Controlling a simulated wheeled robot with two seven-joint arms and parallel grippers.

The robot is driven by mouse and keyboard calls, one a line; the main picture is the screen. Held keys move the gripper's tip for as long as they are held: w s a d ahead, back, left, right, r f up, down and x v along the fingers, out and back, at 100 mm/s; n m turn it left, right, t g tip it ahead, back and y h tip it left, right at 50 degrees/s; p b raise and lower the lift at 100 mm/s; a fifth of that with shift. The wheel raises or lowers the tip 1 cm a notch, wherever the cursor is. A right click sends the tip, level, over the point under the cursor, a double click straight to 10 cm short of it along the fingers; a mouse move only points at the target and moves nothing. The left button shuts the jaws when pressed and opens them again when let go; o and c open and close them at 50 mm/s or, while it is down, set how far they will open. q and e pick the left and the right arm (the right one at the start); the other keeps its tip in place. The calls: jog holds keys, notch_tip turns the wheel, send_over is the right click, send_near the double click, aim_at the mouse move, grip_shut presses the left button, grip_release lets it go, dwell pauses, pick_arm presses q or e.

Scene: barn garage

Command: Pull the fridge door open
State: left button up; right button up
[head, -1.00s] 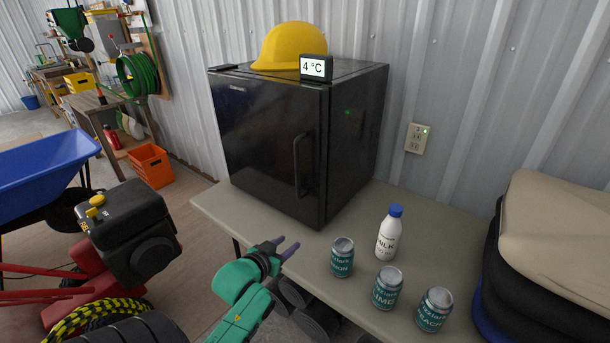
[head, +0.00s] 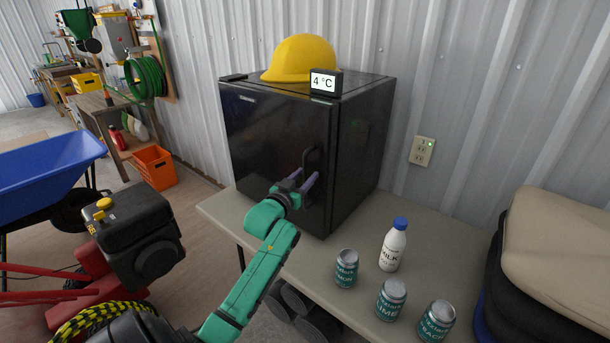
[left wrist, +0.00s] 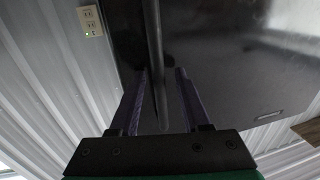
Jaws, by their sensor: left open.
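The black mini fridge (head: 272,145) stands on the table with its door shut. Its dark vertical handle (head: 313,160) is near the right edge of the door front. My left gripper (head: 304,182) is open at the handle's lower part. In the left wrist view the handle (left wrist: 156,60) runs down between the two purple fingers of the left gripper (left wrist: 168,90), with a gap visible on the right side. Contact on the left side is not clear. My right gripper is not in view.
A yellow hard hat (head: 300,59) and a temperature display (head: 326,82) sit on top. A blue wheelbarrow (head: 45,170) is at left.

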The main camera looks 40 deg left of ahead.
pick_arm(q)
grip_shut()
dwell(1.4)
